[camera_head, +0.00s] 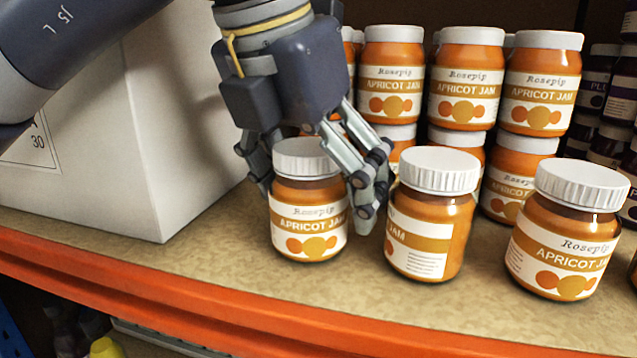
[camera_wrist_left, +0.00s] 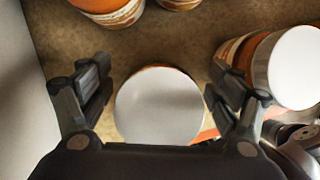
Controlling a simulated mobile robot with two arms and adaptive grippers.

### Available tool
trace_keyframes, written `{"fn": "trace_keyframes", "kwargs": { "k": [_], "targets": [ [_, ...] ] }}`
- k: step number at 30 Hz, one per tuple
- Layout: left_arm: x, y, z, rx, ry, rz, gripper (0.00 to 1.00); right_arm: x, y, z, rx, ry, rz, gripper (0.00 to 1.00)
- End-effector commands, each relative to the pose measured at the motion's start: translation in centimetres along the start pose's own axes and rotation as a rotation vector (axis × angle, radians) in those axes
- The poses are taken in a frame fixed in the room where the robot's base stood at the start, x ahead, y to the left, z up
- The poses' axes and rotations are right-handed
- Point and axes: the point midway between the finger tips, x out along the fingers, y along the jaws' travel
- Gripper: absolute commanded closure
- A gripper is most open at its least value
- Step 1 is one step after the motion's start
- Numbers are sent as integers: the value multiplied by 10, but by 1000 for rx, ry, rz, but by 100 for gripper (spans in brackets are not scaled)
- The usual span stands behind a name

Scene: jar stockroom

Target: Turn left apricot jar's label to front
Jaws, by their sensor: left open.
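The left apricot jar (camera_head: 308,222) stands upright at the front of the shelf, with a white lid and orange contents. Its "Rosepip APRICOT JAM" label faces the front in the head view. My left gripper (camera_head: 318,190) is open, with one finger on each side of this jar. In the left wrist view the jar's white lid (camera_wrist_left: 160,106) lies between the two open fingers (camera_wrist_left: 158,92), with gaps on both sides. A middle apricot jar (camera_head: 432,222) stands close to the right finger, its label turned to the left.
A right apricot jar (camera_head: 566,240) stands further right at the front. Stacked apricot jars (camera_head: 465,85) fill the space behind, with dark plum jars at far right. A white box (camera_head: 150,130) stands at left. The shelf's orange edge (camera_head: 180,308) runs along the front.

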Motion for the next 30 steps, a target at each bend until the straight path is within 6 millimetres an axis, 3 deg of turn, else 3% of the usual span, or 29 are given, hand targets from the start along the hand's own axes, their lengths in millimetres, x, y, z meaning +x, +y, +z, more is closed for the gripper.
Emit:
{"fn": "trace_keyframes", "kwargs": {
  "k": [7,21,30],
  "targets": [
    [-5,0,0,-1,-1,1,16,0,4,-2,-1,3,5,60],
    [-71,0,0,0,-1,1,16,0,2,-1,0,1,2,60],
    [-75,0,0,0,0,0,16,0,1,-1,0,1,2,60]
  ]
}}
